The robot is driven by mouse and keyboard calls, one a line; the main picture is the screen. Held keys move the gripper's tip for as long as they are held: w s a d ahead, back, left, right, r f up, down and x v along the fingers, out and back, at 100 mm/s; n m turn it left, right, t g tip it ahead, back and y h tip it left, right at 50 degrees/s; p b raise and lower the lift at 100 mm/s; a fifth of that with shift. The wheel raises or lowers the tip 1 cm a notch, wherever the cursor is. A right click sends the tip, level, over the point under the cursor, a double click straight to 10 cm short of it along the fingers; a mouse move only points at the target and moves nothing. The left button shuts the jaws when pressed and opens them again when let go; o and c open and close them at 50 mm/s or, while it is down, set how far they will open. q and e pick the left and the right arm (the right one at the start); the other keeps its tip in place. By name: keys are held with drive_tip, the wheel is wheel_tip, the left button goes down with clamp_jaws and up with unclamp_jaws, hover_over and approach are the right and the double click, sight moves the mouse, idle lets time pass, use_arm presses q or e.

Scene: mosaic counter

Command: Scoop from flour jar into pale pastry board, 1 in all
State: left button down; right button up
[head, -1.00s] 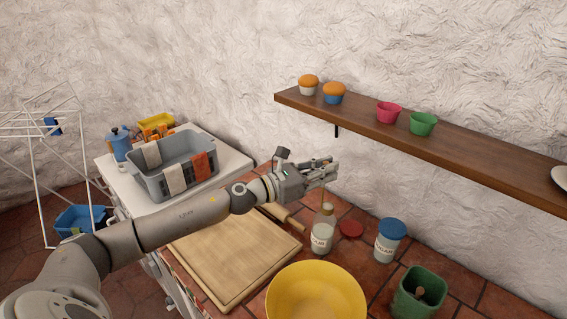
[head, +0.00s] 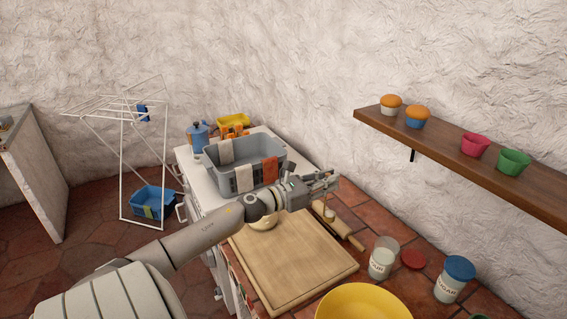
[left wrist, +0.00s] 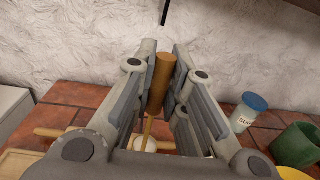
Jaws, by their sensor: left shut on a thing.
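My left gripper (head: 328,180) is shut on the wooden handle of a scoop (left wrist: 160,82). The handle stands roughly upright between the fingers. The scoop's pale head (head: 329,214) hangs below, over the area by the rolling pin, apart from the jar; I cannot tell surely whether the white in it is flour. The flour jar (head: 381,263) stands open on the tiles to the right, with white contents. The pale pastry board (head: 290,264) lies flat, left of the jar. My right gripper is not in view.
A rolling pin (head: 347,233) lies along the board's back edge. A pale round thing (head: 264,222), partly behind my arm, is at the board's far left. A yellow bowl (head: 362,302), a blue-lidded sugar jar (head: 452,285) and a grey crate (head: 225,180) stand around. The board's middle is bare.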

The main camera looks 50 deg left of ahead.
use_arm(q)
drive_tip(key=s+a+f+n+y, duration=0.2)
drive_tip(key=s+a+f+y, duration=0.1)
drive_tip(key=s+a, duration=0.6)
drive_tip(key=a+y, duration=0.1)
drive_tip(key=a, duration=0.3)
drive_tip(key=shift+s+f+n, duration=0.3)
drive_tip(key=shift+s+f, duration=0.1)
